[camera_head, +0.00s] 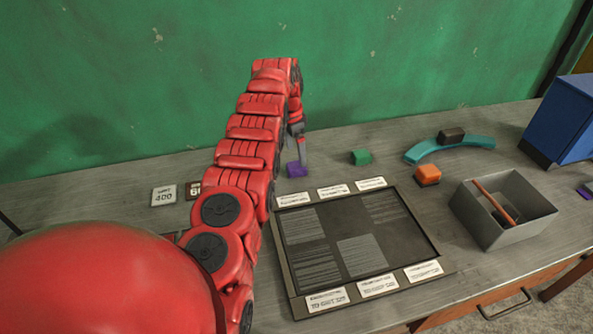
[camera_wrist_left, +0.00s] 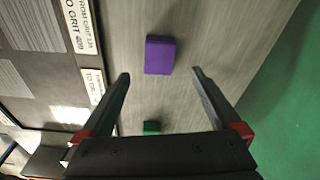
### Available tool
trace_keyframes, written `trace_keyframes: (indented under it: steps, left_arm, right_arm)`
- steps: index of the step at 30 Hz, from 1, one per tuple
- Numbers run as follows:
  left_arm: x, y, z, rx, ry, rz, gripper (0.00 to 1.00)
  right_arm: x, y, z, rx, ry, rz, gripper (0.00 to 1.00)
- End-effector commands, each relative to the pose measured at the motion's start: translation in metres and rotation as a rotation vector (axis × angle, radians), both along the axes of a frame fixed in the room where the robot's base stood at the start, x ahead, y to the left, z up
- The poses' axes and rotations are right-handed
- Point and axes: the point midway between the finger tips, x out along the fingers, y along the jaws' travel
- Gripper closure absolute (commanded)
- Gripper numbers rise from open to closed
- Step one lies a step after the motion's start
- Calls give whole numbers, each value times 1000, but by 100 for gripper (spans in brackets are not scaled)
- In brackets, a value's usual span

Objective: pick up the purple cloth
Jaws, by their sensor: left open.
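The purple cloth (camera_head: 295,170) looks like a small folded rectangular pad. It lies flat on the grey bench, just behind the board's back left corner. In the left wrist view the purple cloth (camera_wrist_left: 160,54) sits just past the fingertips, roughly in line with the gap between them. My left gripper (camera_head: 302,158) points down beside and above the cloth; the left wrist view shows its fingers (camera_wrist_left: 160,73) apart with nothing between them. I cannot tell whether a finger touches the cloth. My right gripper is not in view.
A dark board (camera_head: 345,235) with white labels lies in front. A green block (camera_head: 361,157), an orange block (camera_head: 427,175), a teal arc (camera_head: 450,148) with a dark block, a grey open box (camera_head: 485,236) and a blue box (camera_head: 563,120) stand to the right. A green wall is behind.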

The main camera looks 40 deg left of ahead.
Motion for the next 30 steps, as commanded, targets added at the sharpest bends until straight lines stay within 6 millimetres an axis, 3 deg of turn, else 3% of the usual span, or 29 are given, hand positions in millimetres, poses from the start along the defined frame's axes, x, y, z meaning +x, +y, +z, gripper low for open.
trace_keyframes:
  steps: [11,12,21,30]
  left_arm:
    - [-1,1,-21,0,-4,0,3]
    - [-1,0,-21,1,-3,0,3]
    - [0,-2,-50,1,-1,-1,3]
    - [0,-1,-54,1,-2,0,3]
  right_arm:
    - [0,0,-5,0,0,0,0]
    - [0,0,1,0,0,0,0]
    - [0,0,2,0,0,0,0]
    - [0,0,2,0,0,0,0]
